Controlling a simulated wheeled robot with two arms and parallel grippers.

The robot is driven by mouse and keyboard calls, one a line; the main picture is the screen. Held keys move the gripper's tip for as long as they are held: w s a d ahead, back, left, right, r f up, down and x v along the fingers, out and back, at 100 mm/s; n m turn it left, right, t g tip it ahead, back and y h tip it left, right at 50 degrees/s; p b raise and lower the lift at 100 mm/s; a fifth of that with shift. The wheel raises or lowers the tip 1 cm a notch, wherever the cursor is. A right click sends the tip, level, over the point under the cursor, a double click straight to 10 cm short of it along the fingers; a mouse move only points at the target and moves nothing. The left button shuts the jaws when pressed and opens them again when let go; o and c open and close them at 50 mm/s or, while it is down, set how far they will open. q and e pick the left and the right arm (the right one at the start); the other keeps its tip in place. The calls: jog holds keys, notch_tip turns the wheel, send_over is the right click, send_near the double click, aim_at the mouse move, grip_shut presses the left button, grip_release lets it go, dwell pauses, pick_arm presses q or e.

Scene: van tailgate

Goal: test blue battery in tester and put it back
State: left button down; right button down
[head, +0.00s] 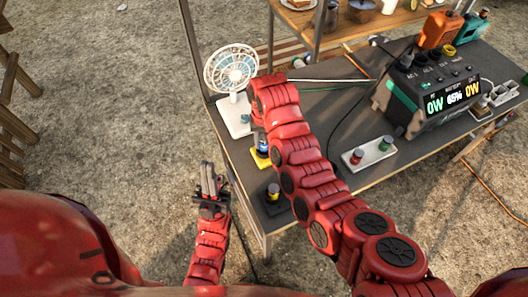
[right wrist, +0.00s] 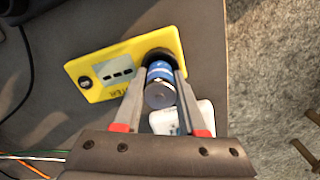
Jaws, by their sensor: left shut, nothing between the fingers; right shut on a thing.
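The blue battery (right wrist: 160,75) is held between the fingertips of my right gripper (right wrist: 162,88) in the right wrist view. It stands at the round black socket of the yellow tester (right wrist: 88,58); I cannot tell whether it is fully seated. The tester's display shows dashes. In the head view the battery (head: 263,146) and the tester (head: 258,160) show at the table's left edge, partly covered by my right arm, which also hides most of the right gripper. My left gripper (head: 210,181) is shut and empty, off the table's left side.
A white fan (head: 231,70) stands at the table's far left corner. A black holder with a dark cylinder (head: 273,191) is near the front edge. A white tray with red and green cylinders (head: 369,155) lies right of my arm. A power station (head: 440,95) stands further right.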

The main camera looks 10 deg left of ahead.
aim_at(264, 150)
jog(key=shift+f, duration=0.6)
jog(key=shift+s+d+f+b, duration=0.1)
jog(key=shift+s+f+b, duration=0.45)
jog(key=shift+f, duration=0.05)
jog(key=shift+c, duration=2)
grip_release()
jog(key=shift+s+f, duration=0.2)
jog(key=shift+w+r+b, duration=0.15)
jog(key=shift+r+b, duration=0.15)
jog(key=shift+r, duration=0.05)
jog(key=shift+w+r, duration=0.25)
jog(key=shift+r, duration=0.35)
notch_tip(264, 150, up, 7)
jog(key=p, duration=0.3)
jog(key=shift+f, duration=0.1)
notch_tip(264, 150, up, 11)
jog(key=p, duration=0.1)
jog(key=shift+w+f, duration=0.15)
jog(key=shift+f, duration=0.05)
